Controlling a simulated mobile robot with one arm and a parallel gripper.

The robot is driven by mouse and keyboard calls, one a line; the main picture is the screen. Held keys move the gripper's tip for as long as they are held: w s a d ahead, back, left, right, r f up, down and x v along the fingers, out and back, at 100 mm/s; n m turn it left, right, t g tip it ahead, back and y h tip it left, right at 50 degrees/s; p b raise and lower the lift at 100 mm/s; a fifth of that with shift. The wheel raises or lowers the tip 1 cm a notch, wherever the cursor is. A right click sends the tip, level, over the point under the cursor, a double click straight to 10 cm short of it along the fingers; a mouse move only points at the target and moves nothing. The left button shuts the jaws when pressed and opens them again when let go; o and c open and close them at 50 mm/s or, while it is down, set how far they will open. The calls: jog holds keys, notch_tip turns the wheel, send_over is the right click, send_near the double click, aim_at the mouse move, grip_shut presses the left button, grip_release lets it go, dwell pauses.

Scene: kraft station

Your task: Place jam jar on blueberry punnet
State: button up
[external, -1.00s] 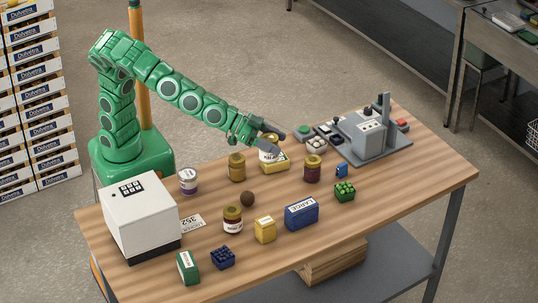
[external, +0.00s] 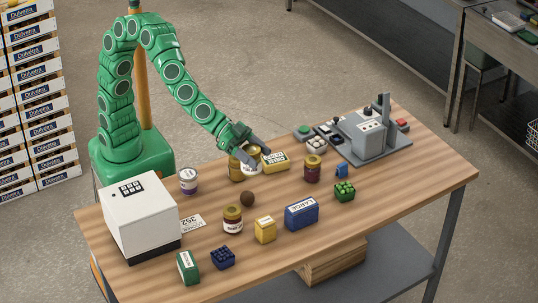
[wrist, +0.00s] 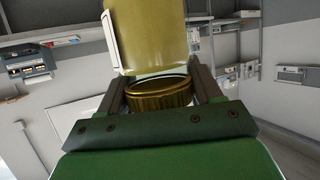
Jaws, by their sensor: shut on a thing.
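My gripper (external: 258,156) is shut on a gold-lidded jar (external: 251,168) with a white label. In the wrist view its gold lid (wrist: 160,94) is between the fingers and its yellowish body extends beyond. I cannot tell whether it touches the table. A red jar with a white label and gold lid (external: 232,220), looking like jam, stands upright at front centre. A darker red jar (external: 312,170) stands further right. The blueberry punnet (external: 223,258), dark blue and bumpy on top, sits near the front edge, away from my gripper.
An amber jar (external: 236,172) stands close left of the held jar; a yellow box (external: 276,161) lies to its right. A brown ball (external: 247,198), yellow carton (external: 265,231), blue box (external: 301,214) and green carton (external: 188,267) are nearer the front. A white machine (external: 140,218) stands left.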

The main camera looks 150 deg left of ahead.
jog(key=d+r+m+g+h, duration=0.1)
jog(key=d+r+m+h, duration=0.1)
jog(key=d+m+h, duration=0.6)
jog(key=d+r+m+g+h, duration=0.2)
jog(key=d+m+h, duration=0.55)
jog(key=d, duration=0.25)
jog(key=m+g+h, duration=0.3)
jog(key=m+g, duration=0.1)
jog(key=g, duration=0.1)
send_over(219, 256)
jog(key=shift+f, duration=9.4)
jog(key=shift+s+f, duration=0.1)
jog(key=shift+f, duration=1.15)
